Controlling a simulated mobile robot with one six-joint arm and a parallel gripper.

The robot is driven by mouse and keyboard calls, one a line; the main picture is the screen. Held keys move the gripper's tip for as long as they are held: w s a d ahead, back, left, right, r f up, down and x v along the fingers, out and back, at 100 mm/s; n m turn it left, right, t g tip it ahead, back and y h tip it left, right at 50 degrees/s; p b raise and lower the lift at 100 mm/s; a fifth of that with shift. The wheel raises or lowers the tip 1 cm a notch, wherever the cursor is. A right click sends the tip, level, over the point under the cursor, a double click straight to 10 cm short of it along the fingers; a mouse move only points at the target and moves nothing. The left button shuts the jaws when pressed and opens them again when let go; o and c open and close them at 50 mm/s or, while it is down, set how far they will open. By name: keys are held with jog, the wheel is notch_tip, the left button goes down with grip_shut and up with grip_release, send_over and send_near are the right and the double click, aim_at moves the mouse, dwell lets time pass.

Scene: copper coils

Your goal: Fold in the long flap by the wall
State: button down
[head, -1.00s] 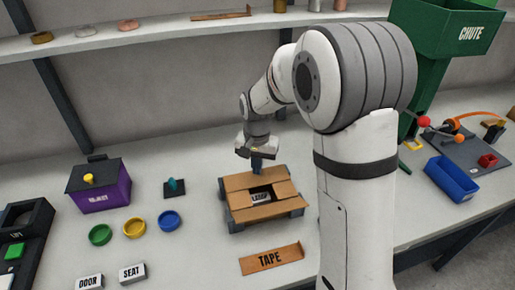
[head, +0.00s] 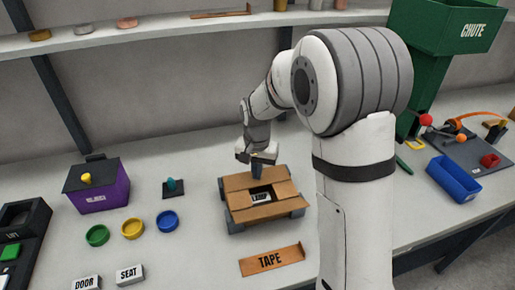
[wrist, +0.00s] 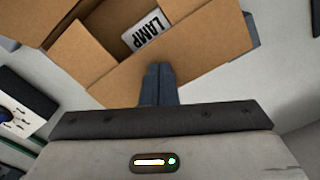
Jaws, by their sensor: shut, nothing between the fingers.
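An open brown carton (head: 262,212) stands on the bench below my arm. Through its middle opening a white label reading LAMP (head: 260,197) shows, and it also appears in the wrist view (wrist: 147,33). The long flap by the wall (head: 238,182) lies along the carton's far side, looking roughly level over the opening's edge; its exact angle is hard to tell. My gripper (head: 257,174) is shut and empty, pointing down at this flap. In the wrist view its fingertips (wrist: 158,70) overlap the flap's panel; whether they touch it I cannot tell.
A TAPE strip (head: 271,261) lies in front of the carton. Left are colored rings (head: 132,228), a small teal-knobbed block (head: 172,188) and a purple box (head: 98,192). A blue bin (head: 453,180) and green chute (head: 441,35) are right. A wall shelf (head: 150,35) runs behind.

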notch_tip(320, 180, up, 10)
jog(key=p, duration=0.6)
jog(key=shift+p, duration=0.4)
jog(key=s+d+r+n+t, duration=0.1)
jog(key=s+d+r, duration=0.2)
jog(key=s, duration=0.4)
jog(key=s+d+r+n+t, duration=0.1)
jog(key=s+d+r, duration=0.2)
jog(key=s, duration=0.5)
jog(key=s+d+r+n+t, duration=0.1)
jog(key=s+d+r, duration=0.2)
jog(key=s, duration=0.4)
jog(key=shift+s+d+n, duration=0.3)
jog(key=shift+d+n, duration=0.1)
jog(key=shift+d, duration=0.4)
jog(key=shift+w, duration=0.1)
